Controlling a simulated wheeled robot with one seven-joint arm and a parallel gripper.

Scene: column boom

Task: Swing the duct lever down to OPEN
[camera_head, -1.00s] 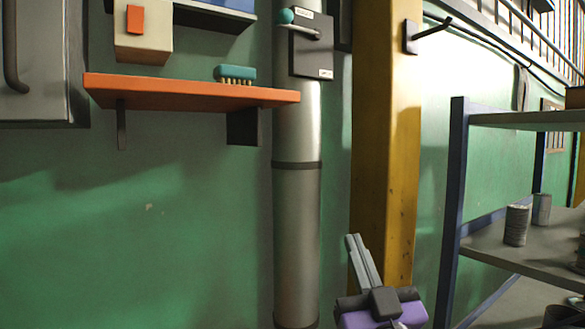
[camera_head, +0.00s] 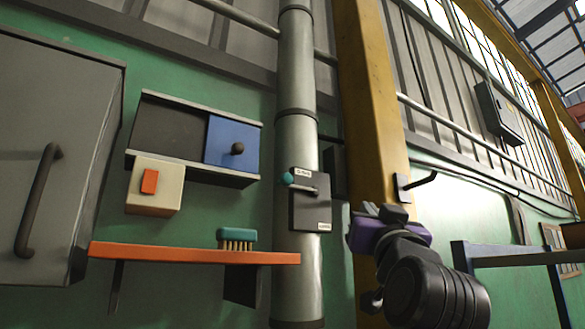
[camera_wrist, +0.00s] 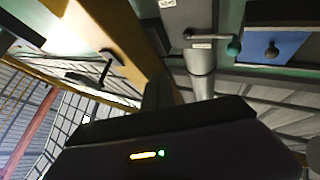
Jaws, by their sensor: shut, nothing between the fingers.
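The duct lever (camera_head: 303,187) is a thin bar with a teal ball knob (camera_head: 287,179) at its left end. It lies roughly level across a dark plate (camera_head: 311,212) on the grey vertical duct (camera_head: 296,150). The plate has small white labels above and below the lever, too small to read in the head view. The knob also shows in the wrist view (camera_wrist: 233,46). My gripper (camera_head: 380,211) is to the right of the plate, in front of the yellow column, apart from the lever. It is shut and empty.
An orange shelf (camera_head: 190,254) with a teal brush (camera_head: 237,238) is left of the duct. A cabinet with a blue sliding door (camera_head: 232,143) hangs above it. A yellow column (camera_head: 372,110) with a dark hook (camera_head: 417,186) stands right of the duct. A grey locker (camera_head: 50,150) is far left.

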